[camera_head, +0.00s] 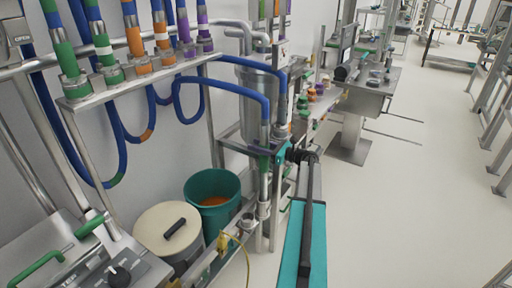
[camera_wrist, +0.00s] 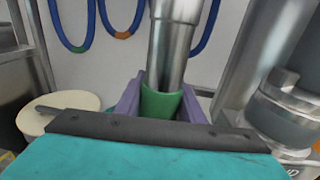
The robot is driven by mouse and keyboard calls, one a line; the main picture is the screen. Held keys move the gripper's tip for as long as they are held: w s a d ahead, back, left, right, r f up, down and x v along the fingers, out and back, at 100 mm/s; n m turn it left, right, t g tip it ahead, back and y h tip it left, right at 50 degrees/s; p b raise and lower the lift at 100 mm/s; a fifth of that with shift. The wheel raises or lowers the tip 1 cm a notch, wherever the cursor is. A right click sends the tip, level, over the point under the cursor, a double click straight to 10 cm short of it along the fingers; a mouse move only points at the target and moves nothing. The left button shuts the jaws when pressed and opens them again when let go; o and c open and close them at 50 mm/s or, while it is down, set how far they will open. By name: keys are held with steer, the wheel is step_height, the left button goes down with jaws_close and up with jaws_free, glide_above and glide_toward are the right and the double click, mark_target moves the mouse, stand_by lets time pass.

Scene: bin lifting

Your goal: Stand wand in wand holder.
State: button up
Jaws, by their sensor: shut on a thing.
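The wand (camera_head: 264,188) is an upright metal tube with a green collar and a blue hose at its top. In the wrist view the wand (camera_wrist: 172,50) stands between the purple fingers of my gripper (camera_wrist: 160,104), which is shut on the green collar. In the head view my gripper (camera_head: 268,157) is at the wand's middle, at the end of my teal-and-black arm. The wand's lower part is beside metal fittings on a low rail. I cannot tell which fitting is the wand holder, or whether the wand touches it; the lower end is hidden in the wrist view.
A teal bucket (camera_head: 226,188) with orange contents and a cream lidded bin (camera_head: 151,225) stand left of the wand. A metal tank (camera_head: 257,85) is behind it. A rack (camera_head: 142,82) of colour-banded tubes with blue hoses is at upper left.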

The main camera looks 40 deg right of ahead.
steer(key=shift+f+b, duration=0.85)
steer(key=shift+f, duration=1.2)
steer(key=shift+f+b, duration=0.95)
steer(key=shift+f, duration=1.55)
stand_by(1.8)
steer(key=o, duration=1.3)
steer(key=shift+o, duration=0.2)
steer(key=shift+f, duration=0.1)
steer(key=shift+s, duration=0.1)
steer(key=b+v, duration=0.3)
steer(key=v, duration=1)
steer(key=shift+s, duration=0.35)
